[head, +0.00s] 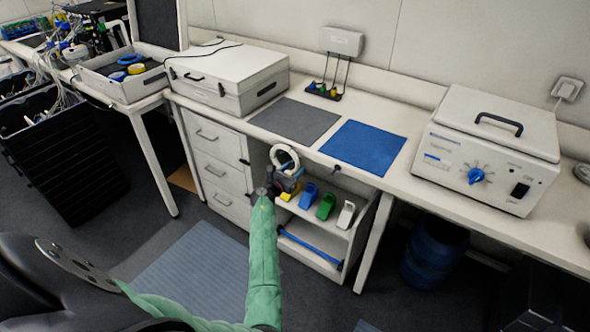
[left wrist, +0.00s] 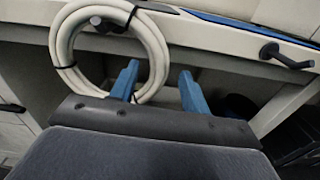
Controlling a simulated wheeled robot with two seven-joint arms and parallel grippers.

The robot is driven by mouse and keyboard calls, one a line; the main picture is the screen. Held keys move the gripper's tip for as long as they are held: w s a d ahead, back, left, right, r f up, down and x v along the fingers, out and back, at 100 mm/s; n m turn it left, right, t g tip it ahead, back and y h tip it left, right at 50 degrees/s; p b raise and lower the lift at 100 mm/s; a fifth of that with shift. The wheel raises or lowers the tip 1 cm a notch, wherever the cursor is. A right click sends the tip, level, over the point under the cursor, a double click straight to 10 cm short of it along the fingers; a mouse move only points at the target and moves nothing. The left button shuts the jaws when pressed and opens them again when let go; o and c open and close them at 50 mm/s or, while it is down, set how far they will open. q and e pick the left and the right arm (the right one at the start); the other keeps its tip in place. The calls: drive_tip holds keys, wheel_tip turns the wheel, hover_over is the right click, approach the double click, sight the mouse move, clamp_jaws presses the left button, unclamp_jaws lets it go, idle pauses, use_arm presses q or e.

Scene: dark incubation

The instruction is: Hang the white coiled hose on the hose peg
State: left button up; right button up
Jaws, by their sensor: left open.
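The white coiled hose (head: 285,158) is an upright ring below the bench's front edge, and it also shows in the left wrist view (left wrist: 155,45). Dark ties bind it. A dark hose peg (left wrist: 105,24) shows inside the ring, just under its upper part, and the coil appears to hang on it. My left gripper (head: 272,184) is just below the coil in the head view. In the left wrist view its blue fingers (left wrist: 157,86) are apart, with the coil's lower right part near the left finger. Contact is unclear. My right gripper is not in view.
A second dark peg (left wrist: 287,57) juts from the bench edge to the right. Below are shelves with blue, green and white scoop-like items (head: 326,206). A blue mat (head: 364,147), a grey mat (head: 294,121) and a white instrument (head: 487,147) are on the bench (head: 400,190).

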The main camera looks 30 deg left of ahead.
use_arm(q)
drive_tip(key=s+b, duration=0.2)
drive_tip(key=s, duration=0.4)
drive_tip(key=shift+s+a, duration=0.2)
drive_tip(key=shift+s, duration=0.1)
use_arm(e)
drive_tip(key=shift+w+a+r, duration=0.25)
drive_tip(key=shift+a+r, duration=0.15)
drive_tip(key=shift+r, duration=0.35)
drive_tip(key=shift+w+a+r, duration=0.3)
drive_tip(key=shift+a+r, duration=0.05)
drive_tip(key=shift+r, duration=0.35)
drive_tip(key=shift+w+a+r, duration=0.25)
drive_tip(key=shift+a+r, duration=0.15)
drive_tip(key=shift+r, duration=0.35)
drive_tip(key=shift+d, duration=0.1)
